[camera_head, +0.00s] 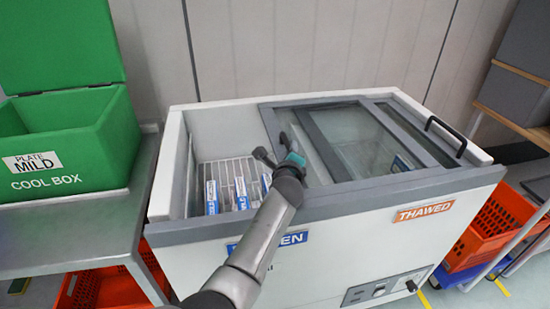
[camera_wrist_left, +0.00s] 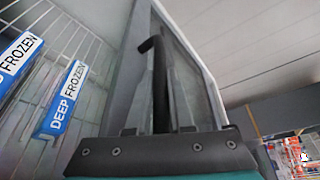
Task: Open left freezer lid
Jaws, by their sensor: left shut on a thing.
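The chest freezer (camera_head: 350,240) stands in the middle of the head view. Its left lid (camera_head: 268,122), a glass pane in a grey frame, is slid to the right, so the left compartment lies uncovered. My left gripper (camera_head: 287,152) is at the left edge of this lid and shut on its black handle, which shows in the wrist view as a bent dark bar (camera_wrist_left: 160,85). The exact finger contact is partly hidden. The right lid (camera_head: 415,135) with its black handle (camera_head: 446,135) covers the right side. My right gripper is out of view.
A wire basket (camera_head: 228,170) with blue and white DEEP FROZEN boxes (camera_head: 211,197) sits in the open compartment. A green cool box (camera_head: 70,145) stands open on a metal table at left. Orange crates (camera_head: 490,225) and a shelf flank the right. A wall is behind.

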